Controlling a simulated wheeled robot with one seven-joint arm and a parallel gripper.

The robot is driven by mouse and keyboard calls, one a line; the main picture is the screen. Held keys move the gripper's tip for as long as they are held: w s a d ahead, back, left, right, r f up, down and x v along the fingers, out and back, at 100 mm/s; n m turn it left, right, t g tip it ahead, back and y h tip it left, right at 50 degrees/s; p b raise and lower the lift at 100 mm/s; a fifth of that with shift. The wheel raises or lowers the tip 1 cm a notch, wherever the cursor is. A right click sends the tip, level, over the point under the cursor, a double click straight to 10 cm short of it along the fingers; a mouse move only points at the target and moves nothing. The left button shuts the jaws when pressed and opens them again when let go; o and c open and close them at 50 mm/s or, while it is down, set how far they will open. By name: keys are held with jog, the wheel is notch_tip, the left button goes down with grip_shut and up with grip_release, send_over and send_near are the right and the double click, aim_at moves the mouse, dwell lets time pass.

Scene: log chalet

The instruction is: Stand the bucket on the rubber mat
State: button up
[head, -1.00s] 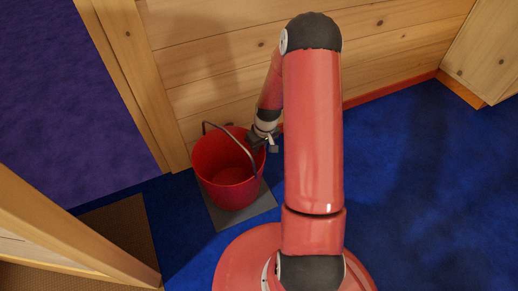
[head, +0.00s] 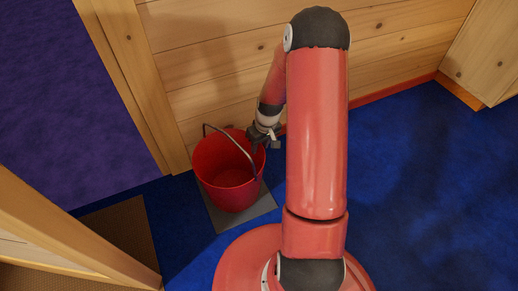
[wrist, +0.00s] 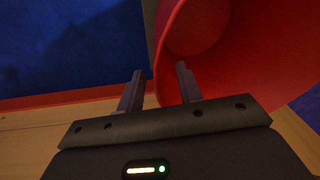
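The red bucket (head: 228,180) is upright over the grey rubber mat (head: 220,222) and looks to stand on it; its base hides most of the mat. The dark handle of the bucket is tipped up across its opening. My gripper (head: 260,138) is at the bucket's right rim, on the side near the wall. In the wrist view my gripper (wrist: 160,88) has its two fingers apart, one over the red bucket (wrist: 240,65) inside and the other outside its rim. The rim lies between them, and a gap shows beside it.
The log wall (head: 220,60) with a red skirting strip stands close behind the bucket. A brown mat (head: 122,230) and a wooden door frame (head: 70,235) are to the left. Blue carpet (head: 430,200) is clear at right.

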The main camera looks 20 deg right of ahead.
jog(key=s+a+r+t+h+p, duration=0.1)
jog(key=s+a+r, duration=0.1)
jog(key=r, duration=0.8)
jog(key=s+a+r, duration=0.1)
jog(key=s+r, duration=0.1)
jog(key=r, duration=0.8)
jog(key=s+a+r+t, duration=0.1)
jog(key=s+a+r, duration=0.2)
jog(key=s, duration=0.3)
jog(key=s+a+r+m+t, duration=0.1)
jog(key=s+a+r, duration=0.1)
jog(key=s+r, duration=0.4)
jog(key=s+a+r+t, duration=0.1)
jog(key=s+a+r, duration=0.2)
jog(key=s+r, duration=0.2)
jog(key=shift+s+a+r+m+t, duration=0.3)
jog(key=shift+s+a+m, duration=0.1)
jog(key=shift+s, duration=0.6)
notch_tip(320, 180, up, 8)
jog(key=p, duration=0.8)
jog(key=shift+r+p, duration=0.2)
jog(key=shift+p, duration=0.2)
